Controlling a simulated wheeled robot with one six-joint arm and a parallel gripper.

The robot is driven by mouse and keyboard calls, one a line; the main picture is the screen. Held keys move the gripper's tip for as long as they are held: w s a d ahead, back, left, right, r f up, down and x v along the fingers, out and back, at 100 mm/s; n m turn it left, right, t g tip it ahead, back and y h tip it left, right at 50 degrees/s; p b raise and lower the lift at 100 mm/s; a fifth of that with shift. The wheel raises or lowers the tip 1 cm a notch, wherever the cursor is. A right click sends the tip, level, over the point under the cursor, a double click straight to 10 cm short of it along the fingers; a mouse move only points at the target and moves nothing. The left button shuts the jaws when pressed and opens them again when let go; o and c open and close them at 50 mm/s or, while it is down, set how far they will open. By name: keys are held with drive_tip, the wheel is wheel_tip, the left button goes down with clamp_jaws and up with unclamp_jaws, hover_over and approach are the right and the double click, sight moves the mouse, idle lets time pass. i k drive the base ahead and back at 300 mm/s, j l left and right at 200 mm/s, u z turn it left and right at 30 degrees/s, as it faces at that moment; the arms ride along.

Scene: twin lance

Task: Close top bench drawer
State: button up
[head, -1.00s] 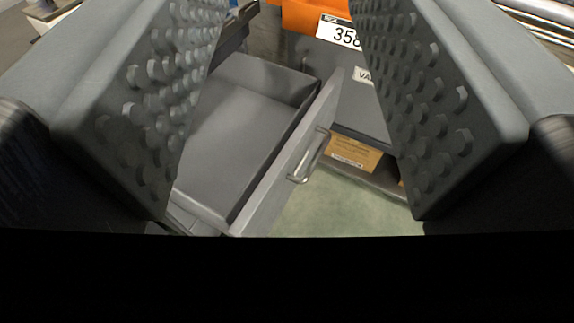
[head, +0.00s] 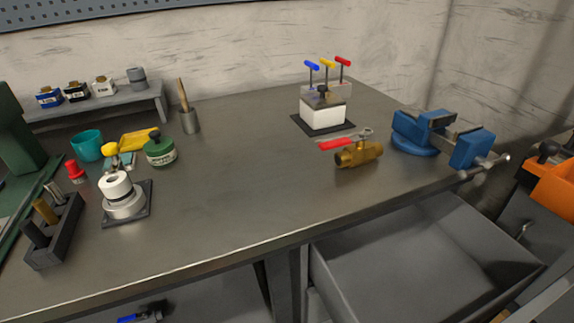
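The bench drawer (head: 415,265) is at the lower right, under the right part of the workbench (head: 235,190). It is grey, pulled out and looks empty inside. The lower picture edge cuts it off, and its handle does not show. I cannot tell from this view whether other drawers are below it. My gripper is not in view.
A blue vise (head: 435,140) sits at the bench's right end, above the drawer. A brass valve (head: 358,153) with a red lever lies beside it. An orange bin (head: 552,182) stands at the right edge. Open shelf space with a blue-handled item (head: 140,315) shows below left.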

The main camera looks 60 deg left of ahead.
sight(435, 259)
drive_tip(key=u, duration=1.15)
drive_tip(key=k+l+u, duration=0.15)
drive_tip(key=u, duration=0.25)
drive_tip(key=k+l+u, duration=0.15)
drive_tip(key=l+u, duration=0.25)
drive_tip(key=k+u, duration=0.2)
drive_tip(key=u, duration=0.2)
drive_tip(key=k+l+u, duration=0.15)
drive_tip(key=u, duration=0.25)
drive_tip(key=k+u, duration=0.25)
drive_tip(key=k, duration=0.75)
